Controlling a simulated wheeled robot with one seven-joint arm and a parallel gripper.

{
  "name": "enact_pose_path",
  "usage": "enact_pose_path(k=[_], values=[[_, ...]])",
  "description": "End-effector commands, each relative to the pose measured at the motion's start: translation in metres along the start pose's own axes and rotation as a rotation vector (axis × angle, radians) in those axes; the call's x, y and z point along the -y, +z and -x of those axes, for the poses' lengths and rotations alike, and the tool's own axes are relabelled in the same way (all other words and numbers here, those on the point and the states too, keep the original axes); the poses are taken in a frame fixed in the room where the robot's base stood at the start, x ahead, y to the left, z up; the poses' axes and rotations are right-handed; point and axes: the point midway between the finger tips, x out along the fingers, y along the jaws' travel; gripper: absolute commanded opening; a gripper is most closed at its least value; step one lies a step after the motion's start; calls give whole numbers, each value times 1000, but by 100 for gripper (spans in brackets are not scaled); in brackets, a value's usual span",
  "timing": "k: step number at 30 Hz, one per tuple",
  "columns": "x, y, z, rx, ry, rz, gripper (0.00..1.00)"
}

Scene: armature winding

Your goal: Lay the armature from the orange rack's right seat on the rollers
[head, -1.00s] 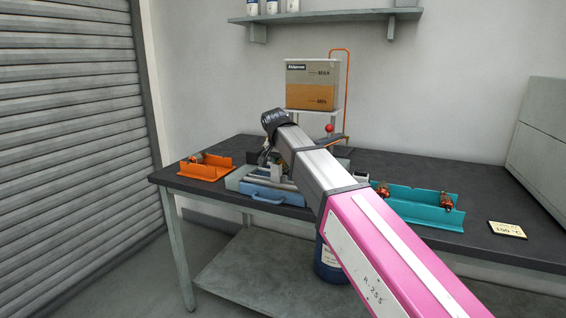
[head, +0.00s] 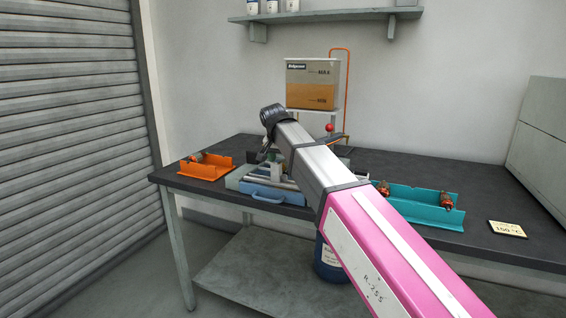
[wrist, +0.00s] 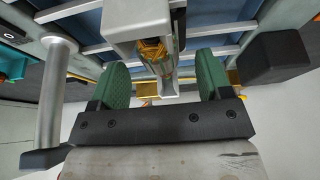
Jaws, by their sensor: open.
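My gripper (wrist: 162,62) is open in the wrist view, with its green pads apart. An armature (wrist: 154,50) with copper windings shows between and beyond the pads, partly hidden by a pale grey bracket (wrist: 122,22); a gap shows on each side. I cannot tell whether it rests fully on the rollers. In the head view the roller unit (head: 268,192) has a blue front tray, and my arm covers much of it. The orange rack (head: 208,172) holds an armature (head: 196,157) at its left; its right seat looks empty.
A teal rack (head: 430,207) with two armatures stands right of my arm. A yellow card (head: 507,229) reading 150 °C lies on the dark bench. A tan box (head: 312,84) stands behind the rollers. The wrist view shows a grey post (wrist: 52,100) on the left and a dark block (wrist: 278,58) on the right.

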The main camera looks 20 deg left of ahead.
Motion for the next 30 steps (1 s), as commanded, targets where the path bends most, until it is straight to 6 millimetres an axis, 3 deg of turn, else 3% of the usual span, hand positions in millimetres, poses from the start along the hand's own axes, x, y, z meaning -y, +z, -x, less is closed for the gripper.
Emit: enact_pose_path(k=[9,15,30], values=[[0,0,58,-1,-1,0,72],[0,0,81,0,0,0,72],[0,0,90,0,0,0,72]])
